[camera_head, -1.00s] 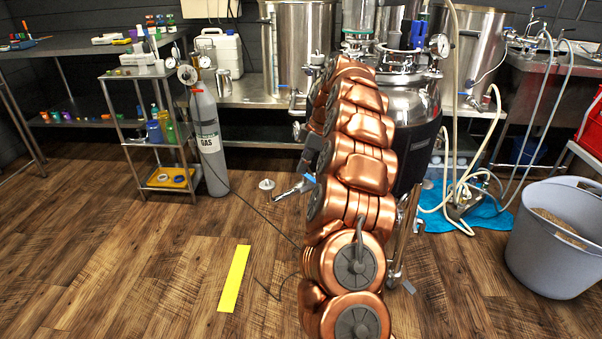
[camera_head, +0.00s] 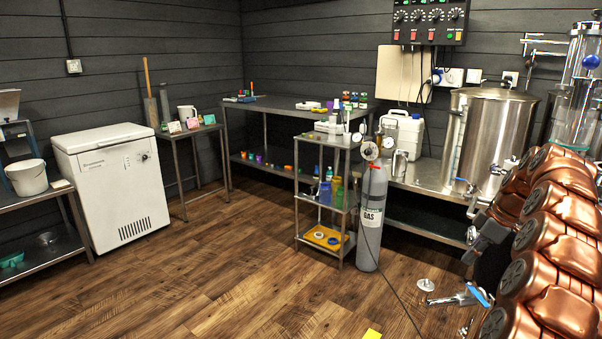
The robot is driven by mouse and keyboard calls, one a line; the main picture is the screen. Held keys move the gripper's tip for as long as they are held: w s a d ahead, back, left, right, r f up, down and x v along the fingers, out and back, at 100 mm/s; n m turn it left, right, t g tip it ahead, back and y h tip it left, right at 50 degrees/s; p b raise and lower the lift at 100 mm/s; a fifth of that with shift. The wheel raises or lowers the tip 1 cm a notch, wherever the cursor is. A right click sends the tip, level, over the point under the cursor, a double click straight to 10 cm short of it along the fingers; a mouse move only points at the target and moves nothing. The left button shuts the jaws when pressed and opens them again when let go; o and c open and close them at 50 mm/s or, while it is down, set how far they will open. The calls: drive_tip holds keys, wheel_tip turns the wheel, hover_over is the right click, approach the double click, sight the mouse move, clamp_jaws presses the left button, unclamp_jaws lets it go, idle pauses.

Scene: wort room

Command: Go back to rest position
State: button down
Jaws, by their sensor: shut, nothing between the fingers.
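My copper-coloured arm (camera_head: 555,270) is folded at the right edge of the head view. The task names no other object.
A grey gas cylinder (camera_head: 371,218) stands beside a small shelf cart (camera_head: 299,190). A white chest freezer (camera_head: 112,185) stands left. The middle floor is clear.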

drive_tip(key=s+a+r+m+g+p, duration=0.1)
drive_tip(key=s+a+r+p, duration=0.4)
drive_tip(key=a, duration=0.3)
drive_tip(key=s+a+r+m+g+p, duration=0.1)
drive_tip(key=s+a+r+p, duration=0.25)
drive_tip(key=a+r, duration=0.35)
drive_tip(key=s+a+r+m+p, duration=0.25)
drive_tip(key=s+a+r, duration=0.25)
drive_tip(key=a, duration=0.4)
drive_tip(key=s+a+r+m+h+p, duration=0.1)
drive_tip(key=s+p, duration=0.3)
drive_tip(key=s, duration=0.5)
drive_tip(key=s+a+r+m+g+h+p, duration=0.1)
drive_tip(key=s+a+m+p, duration=0.1)
drive_tip(key=s, duration=0.7)
drive_tip(key=s+a+r+m+h+p, duration=0.1)
drive_tip(key=s+m+p, duration=0.2)
drive_tip(key=s+p, duration=0.3)
drive_tip(key=s, duration=0.3)
drive_tip(key=shift+a+g+p, duration=0.15)
drive_tip(key=shift+g+p, duration=0.15)
drive_tip(key=shift+g, duration=0.1)
drive_tip(key=shift+a, duration=0.1)
